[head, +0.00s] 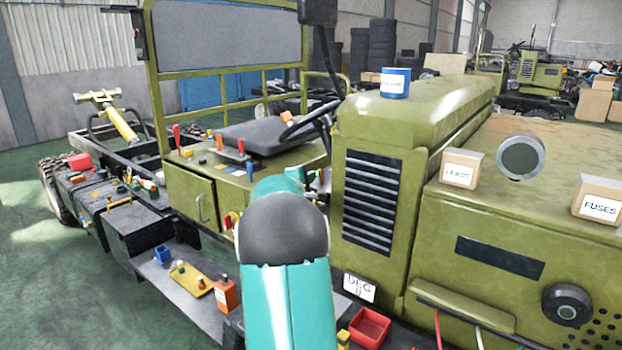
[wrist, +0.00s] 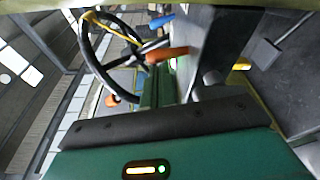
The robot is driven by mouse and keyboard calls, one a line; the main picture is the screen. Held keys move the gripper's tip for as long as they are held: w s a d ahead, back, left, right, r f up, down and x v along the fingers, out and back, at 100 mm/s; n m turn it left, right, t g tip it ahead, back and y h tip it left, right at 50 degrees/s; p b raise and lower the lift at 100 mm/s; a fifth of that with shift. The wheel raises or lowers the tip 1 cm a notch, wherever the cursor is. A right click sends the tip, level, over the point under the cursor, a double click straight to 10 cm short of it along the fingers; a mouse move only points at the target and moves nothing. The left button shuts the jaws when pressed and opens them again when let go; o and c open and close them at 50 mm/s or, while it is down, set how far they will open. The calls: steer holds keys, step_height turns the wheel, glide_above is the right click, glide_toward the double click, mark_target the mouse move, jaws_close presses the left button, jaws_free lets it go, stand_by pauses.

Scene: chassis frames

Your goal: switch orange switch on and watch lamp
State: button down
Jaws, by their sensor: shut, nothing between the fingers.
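In the wrist view, my gripper (wrist: 165,80) is shut and empty, its narrow teal fingers pointing away from me. An orange handle (wrist: 165,54) lies close beyond the fingertips; I cannot tell whether they touch. In the head view my teal arm blocks the fingertips and part of the cab panel. Among the levers there stands an orange one (head: 219,142). I cannot tell for sure which orange part is the switch. A round grey lamp-like housing (head: 521,157) stands on the green hood, its face dull; I cannot be sure it is the lamp.
A black steering wheel (head: 308,122) is close to my gripper and also shows in the wrist view (wrist: 82,50). A red lever (head: 176,138) and blue lever (head: 249,171) stand on the panel. Boxes labelled LEADS (head: 461,169) and FUSES (head: 598,203) sit on the hood.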

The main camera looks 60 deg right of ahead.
steer(key=shift+s+r+m, duration=0.1)
steer(key=shift+s+m, duration=0.15)
steer(key=shift+m, duration=0.45)
steer(key=shift+s+a+r, duration=0.1)
steer(key=shift+s, duration=0.3)
steer(key=shift+w+a, duration=0.1)
